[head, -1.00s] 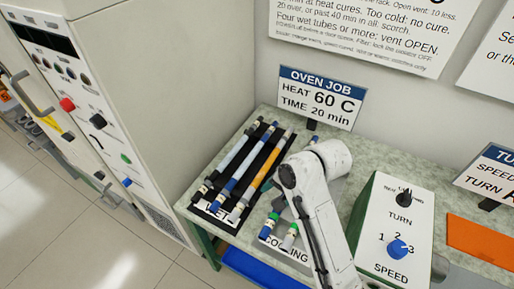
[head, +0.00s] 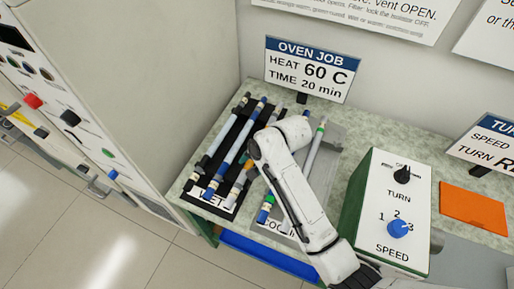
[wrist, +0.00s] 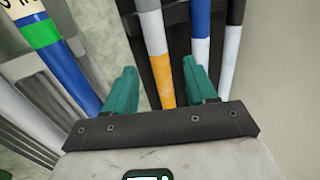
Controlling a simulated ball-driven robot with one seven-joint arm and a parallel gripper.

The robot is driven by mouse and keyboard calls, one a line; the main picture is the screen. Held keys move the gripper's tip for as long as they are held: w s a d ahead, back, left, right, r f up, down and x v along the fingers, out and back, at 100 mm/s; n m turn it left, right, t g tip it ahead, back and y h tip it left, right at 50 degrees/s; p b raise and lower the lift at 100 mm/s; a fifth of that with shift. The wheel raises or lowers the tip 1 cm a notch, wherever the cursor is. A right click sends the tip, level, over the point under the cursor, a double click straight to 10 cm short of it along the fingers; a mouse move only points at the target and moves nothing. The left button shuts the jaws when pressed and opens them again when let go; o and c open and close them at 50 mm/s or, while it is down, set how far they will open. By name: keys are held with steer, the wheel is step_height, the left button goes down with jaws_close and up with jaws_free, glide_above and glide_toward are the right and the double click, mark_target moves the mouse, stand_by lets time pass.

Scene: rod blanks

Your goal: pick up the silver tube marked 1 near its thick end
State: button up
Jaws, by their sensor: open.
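A silver-grey tube with a green end band (head: 314,152) lies on the cooling rack (head: 333,142), partly behind my arm. Its number is too small to read, so I cannot confirm it is tube 1. A blue tube with a green band (head: 265,208) lies left of it; it also shows in the wrist view (wrist: 62,62), its label cut off.
The wet rack (head: 229,134) on the left holds a pale black-ended tube (head: 222,140), a blue-and-white tube (head: 235,148) and the mostly covered orange tube. A control box (head: 390,215) stands right. The oven (head: 150,90) rises at left, a sign (head: 310,68) behind.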

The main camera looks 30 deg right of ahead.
mark_target(249, 167)
steer(key=shift+x, duration=1.65)
steer(key=shift+d, duration=0.1)
steer(key=shift+c, duration=0.5)
jaws_close()
